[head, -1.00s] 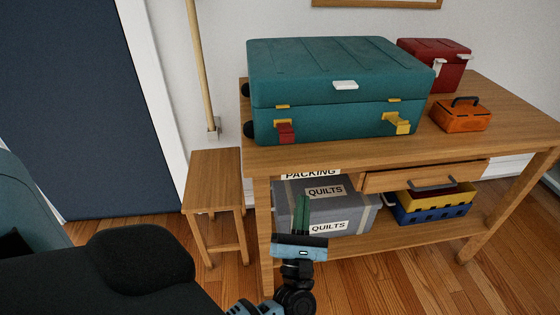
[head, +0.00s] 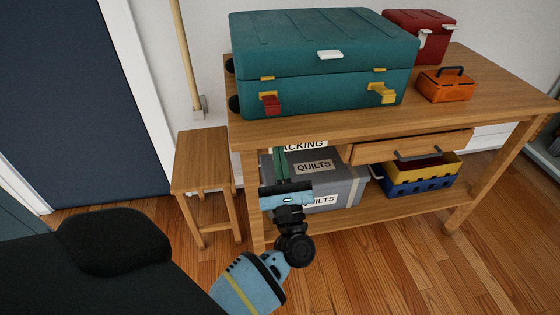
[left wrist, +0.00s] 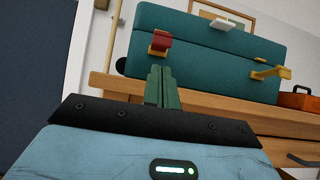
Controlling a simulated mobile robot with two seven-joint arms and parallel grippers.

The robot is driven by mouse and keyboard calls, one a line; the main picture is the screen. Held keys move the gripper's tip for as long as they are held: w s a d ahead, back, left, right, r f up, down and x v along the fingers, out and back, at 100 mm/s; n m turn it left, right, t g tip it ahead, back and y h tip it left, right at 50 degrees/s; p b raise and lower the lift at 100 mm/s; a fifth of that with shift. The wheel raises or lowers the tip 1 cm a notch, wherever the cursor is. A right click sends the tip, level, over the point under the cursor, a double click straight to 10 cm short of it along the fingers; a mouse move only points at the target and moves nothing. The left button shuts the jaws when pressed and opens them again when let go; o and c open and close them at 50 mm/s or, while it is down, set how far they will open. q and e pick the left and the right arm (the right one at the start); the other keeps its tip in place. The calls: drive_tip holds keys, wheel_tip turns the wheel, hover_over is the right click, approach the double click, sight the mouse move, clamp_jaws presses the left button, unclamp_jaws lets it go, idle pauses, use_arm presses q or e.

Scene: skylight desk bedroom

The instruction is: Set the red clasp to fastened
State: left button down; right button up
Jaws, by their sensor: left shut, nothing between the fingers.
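The red clasp (head: 271,103) is on the lower front left of the teal suitcase (head: 345,99), which stands on the wooden desk. It also shows in the left wrist view (left wrist: 160,41), where its red flap sticks out from the case front. A yellow clasp (head: 382,92) sits at the right of the same front and also sticks out. My left gripper (head: 281,150) has green fingers, shut and empty, below the desk top's front edge and below the red clasp, apart from it. The fingers show in the left wrist view (left wrist: 163,86). My right gripper is not in view.
A wooden stool (head: 197,157) stands left of the desk (head: 490,87). A drawer (head: 415,147) is partly pulled out. Below are a grey quilt box (head: 345,183) and a blue-yellow crate (head: 420,182). An orange toolbox (head: 445,88) and a red case (head: 408,20) stand right of the suitcase.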

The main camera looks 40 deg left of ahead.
sight(271, 103)
use_arm(q)
drive_tip(key=p+x, duration=0.1)
drive_tip(key=x, duration=0.5)
drive_tip(key=shift+w+a+r, duration=0.15)
drive_tip(key=shift+w+r, duration=0.05)
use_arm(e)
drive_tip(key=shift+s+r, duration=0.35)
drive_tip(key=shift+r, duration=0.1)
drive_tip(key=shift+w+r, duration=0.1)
use_arm(q)
drive_tip(key=shift+s+r+h+p, duration=0.1)
drive_tip(key=shift+r+h+p, duration=0.2)
drive_tip(key=shift+p, duration=0.6)
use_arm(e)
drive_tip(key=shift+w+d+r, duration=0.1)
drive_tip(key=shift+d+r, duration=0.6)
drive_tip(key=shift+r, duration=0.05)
